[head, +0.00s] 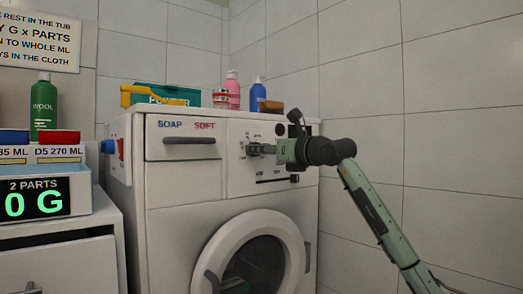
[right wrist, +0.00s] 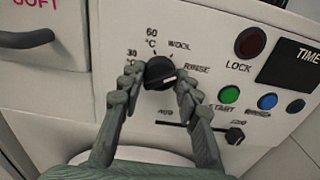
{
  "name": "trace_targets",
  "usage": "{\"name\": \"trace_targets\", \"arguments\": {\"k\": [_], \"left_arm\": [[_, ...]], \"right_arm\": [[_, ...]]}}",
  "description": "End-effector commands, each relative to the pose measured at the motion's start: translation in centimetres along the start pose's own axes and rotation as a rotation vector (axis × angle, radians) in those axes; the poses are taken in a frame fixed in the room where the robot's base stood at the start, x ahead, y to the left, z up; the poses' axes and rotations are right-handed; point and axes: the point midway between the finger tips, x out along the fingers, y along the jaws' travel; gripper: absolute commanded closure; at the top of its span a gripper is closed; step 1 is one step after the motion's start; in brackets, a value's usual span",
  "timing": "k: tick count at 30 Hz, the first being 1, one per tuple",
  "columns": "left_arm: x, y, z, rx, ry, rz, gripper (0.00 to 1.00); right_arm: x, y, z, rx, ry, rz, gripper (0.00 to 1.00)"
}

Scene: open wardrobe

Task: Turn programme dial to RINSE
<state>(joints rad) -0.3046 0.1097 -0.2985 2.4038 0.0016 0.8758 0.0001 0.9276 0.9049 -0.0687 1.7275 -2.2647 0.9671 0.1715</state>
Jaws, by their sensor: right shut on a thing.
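The black programme dial (right wrist: 159,70) is on the white washing machine's front panel. Labels 30 °C, 60 °C, WOOL and RINSE (right wrist: 197,69) run round it from left to right. A short white mark shows on the dial's lower right edge; I cannot tell exactly which label it lines up with. My right gripper (right wrist: 158,80) is shut on the dial, one finger on each side.
Right of the dial are the LOCK light (right wrist: 250,42), the green START button (right wrist: 229,95), a blue button (right wrist: 267,102) and a TIME display (right wrist: 290,63). A slider (right wrist: 234,135) lies below. The washer door (head: 250,250) is beneath. Bottles and boxes stand on top.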

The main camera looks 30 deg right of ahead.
Motion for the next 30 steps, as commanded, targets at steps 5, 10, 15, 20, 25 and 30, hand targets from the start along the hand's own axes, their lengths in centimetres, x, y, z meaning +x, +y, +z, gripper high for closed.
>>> {"name": "trace_targets", "arguments": {"k": [5,10,15,20,25,30], "left_arm": [[-0.04,-0.01,-0.07,0.000,-0.005,-0.003,0.60],[-0.29,-0.02,-0.09,-0.001,-0.014,-0.007,0.60],[-0.27,-0.02,-0.18,-0.001,-0.011,-0.008,0.60],[-0.25,-0.03,-0.19,-0.001,-0.011,-0.009,0.60],[-0.27,-0.04,-0.13,-0.001,-0.012,-0.011,0.60],[-0.31,-0.04,-0.05,-0.001,-0.014,-0.011,0.60]], "right_arm": [[0.03,-0.02,0.04,0.133,0.000,0.000,0.96],[0.01,-0.04,0.06,0.229,-0.001,-0.001,0.96],[0.02,-0.01,0.03,0.290,-0.001,0.000,0.96],[0.02,-0.02,0.02,0.318,-0.001,-0.001,0.96],[0.01,-0.03,0.02,0.326,-0.001,-0.001,0.96],[0.01,-0.02,0.01,0.326,-0.001,-0.001,0.96]]}}
